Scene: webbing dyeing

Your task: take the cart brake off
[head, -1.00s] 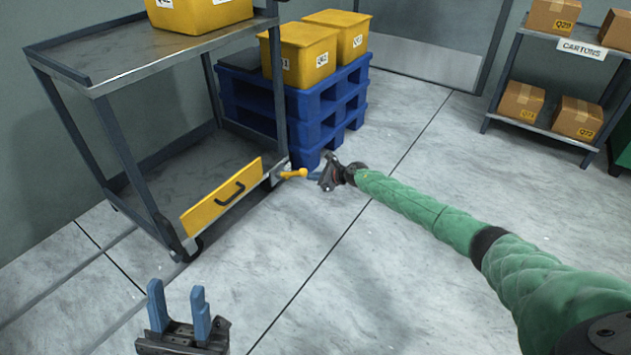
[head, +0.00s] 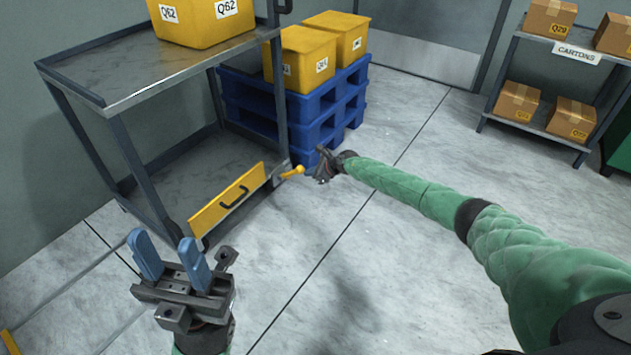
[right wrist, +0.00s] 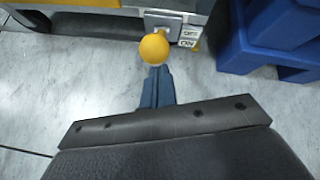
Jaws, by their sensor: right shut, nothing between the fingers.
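The grey two-shelf cart (head: 125,152) stands at the left, with a yellow front panel (head: 228,200) low down. Its brake lever (head: 292,173) sticks out at the panel's right end and has a yellow ball knob, also seen in the right wrist view (right wrist: 155,48). An OFF/ON label (right wrist: 188,38) is right beside the lever's base; I cannot tell which mark the lever is at. My right gripper (right wrist: 157,75) is shut and empty, its blue fingertips just below the knob in that view; contact is unclear. My left gripper (head: 168,258) is open and empty, in front of the cart.
A blue pallet stack (head: 325,120) with yellow bins (head: 305,58) stands behind the lever. Another yellow bin (head: 200,25) is on the cart's top shelf. A carton rack (head: 545,130) is at the far right. The floor between is clear.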

